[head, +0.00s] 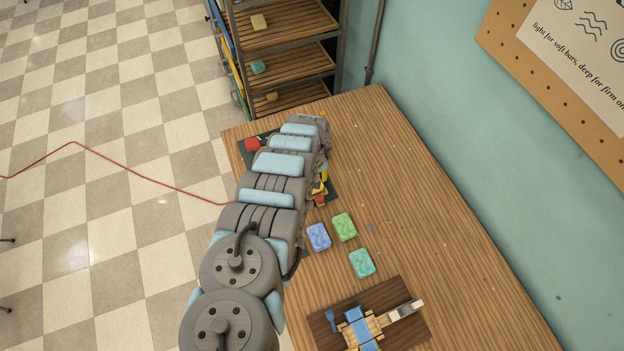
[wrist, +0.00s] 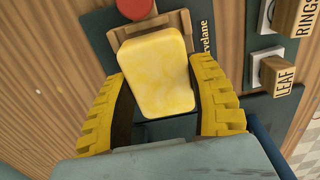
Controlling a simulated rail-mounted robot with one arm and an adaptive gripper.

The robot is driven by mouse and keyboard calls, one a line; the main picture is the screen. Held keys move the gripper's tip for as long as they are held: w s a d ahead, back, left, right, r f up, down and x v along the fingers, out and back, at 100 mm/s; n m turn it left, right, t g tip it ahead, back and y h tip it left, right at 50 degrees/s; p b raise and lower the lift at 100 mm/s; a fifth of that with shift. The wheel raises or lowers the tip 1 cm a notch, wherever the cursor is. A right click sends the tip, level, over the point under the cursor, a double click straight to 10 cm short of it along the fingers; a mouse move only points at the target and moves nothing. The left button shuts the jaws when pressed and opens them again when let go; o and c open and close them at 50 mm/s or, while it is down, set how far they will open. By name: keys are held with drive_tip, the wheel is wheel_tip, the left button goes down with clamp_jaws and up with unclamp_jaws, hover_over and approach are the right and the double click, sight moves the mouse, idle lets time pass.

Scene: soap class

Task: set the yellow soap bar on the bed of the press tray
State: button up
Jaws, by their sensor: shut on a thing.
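The yellow soap bar (wrist: 156,72) is between the yellow fingers of my gripper (wrist: 160,68) in the wrist view, with a finger against each side. It lies tilted across the wooden tray bed (wrist: 178,20), which shows around its top edge. I cannot tell whether the bar rests on the bed or hangs just above it. The bed sits on a dark base plate (wrist: 95,22).
A red knob (wrist: 135,8) stands beside the bed. Stamp blocks marked LEAF (wrist: 284,76) and RINGS (wrist: 300,18) stand to the right. Blue (head: 318,236), green (head: 344,226) and teal (head: 362,263) soaps lie on the table, near a blue-strapped wooden device (head: 362,326). The table's right side is clear.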

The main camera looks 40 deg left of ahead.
drive_tip(key=shift+f, duration=0.4)
idle(0.5)
drive_tip(key=o, duration=1.5)
drive_tip(key=shift+r+p, duration=2.45)
drive_tip(key=shift+r, duration=0.6)
